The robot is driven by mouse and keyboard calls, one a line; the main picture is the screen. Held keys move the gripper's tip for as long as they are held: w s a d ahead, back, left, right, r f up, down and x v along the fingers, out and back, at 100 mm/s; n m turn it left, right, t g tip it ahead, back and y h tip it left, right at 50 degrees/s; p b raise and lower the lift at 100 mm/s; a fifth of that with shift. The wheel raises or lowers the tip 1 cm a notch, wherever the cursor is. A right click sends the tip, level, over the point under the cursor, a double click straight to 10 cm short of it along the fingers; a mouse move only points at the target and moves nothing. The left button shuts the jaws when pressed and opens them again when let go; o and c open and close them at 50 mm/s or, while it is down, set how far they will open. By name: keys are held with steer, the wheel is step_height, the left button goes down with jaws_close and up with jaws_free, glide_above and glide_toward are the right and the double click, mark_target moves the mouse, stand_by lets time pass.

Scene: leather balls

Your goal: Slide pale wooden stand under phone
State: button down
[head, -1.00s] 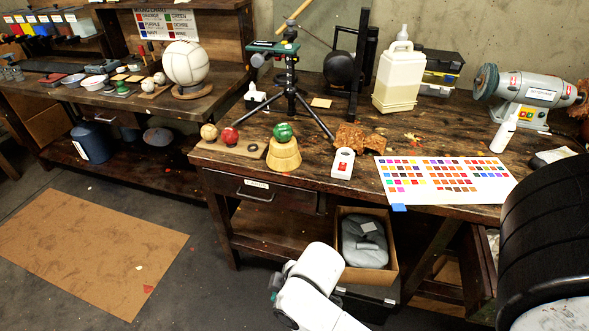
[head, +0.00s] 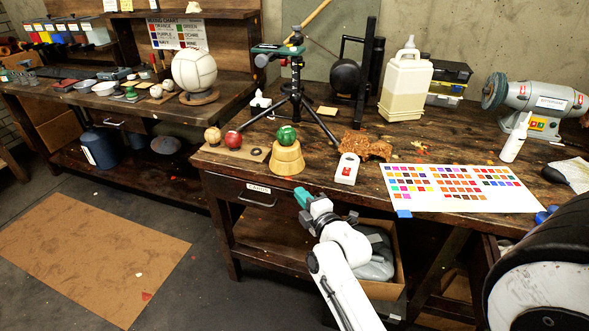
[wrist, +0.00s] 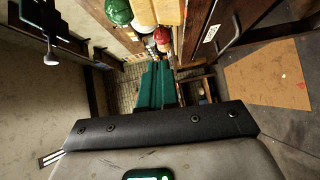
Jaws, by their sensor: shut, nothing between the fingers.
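The pale wooden stand (head: 287,161) is a stepped round block on the workbench near its front edge, with a green ball (head: 288,136) resting on top. The stand also shows at the top of the wrist view (wrist: 168,10), beside the green ball (wrist: 117,12). My gripper (head: 303,196), with green fingers, is shut and empty, in front of the bench edge and below the stand, apart from it. Its fingers also show in the wrist view (wrist: 155,85). I cannot make out a phone for certain; a tripod (head: 296,85) with a green-topped head stands behind the stand.
A red ball (head: 233,139) and a tan ball (head: 212,135) sit on a board left of the stand. A white device (head: 346,169) and a brown scrap (head: 367,145) lie right of it. A colour chart (head: 455,187) covers the right front.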

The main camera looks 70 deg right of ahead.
mark_target(295, 157)
steer(key=shift+h, duration=0.4)
steer(key=w+d, duration=0.2)
steer(key=d, duration=0.1)
steer(key=w+d+p, duration=0.1)
steer(key=w+d, duration=0.1)
steer(key=d, duration=0.1)
steer(key=w+d, duration=0.3)
steer(key=d, duration=0.1)
steer(key=shift+d+r+p, duration=0.1)
steer(key=shift+r+p, duration=0.15)
steer(key=shift+p, duration=0.1)
steer(key=shift+w+d, duration=0.15)
steer(key=shift+d, duration=0.55)
steer(key=shift+d, duration=0.1)
steer(key=b, duration=0.1)
steer(key=d+b, duration=0.1)
steer(key=shift+w+f+b, duration=0.1)
steer(key=shift+f+b, duration=0.15)
steer(key=shift+b, duration=0.05)
steer(key=shift+d+b, duration=0.6)
steer(key=shift+b, duration=0.25)
steer(key=shift+d+r, duration=0.25)
steer(key=shift+d, duration=0.05)
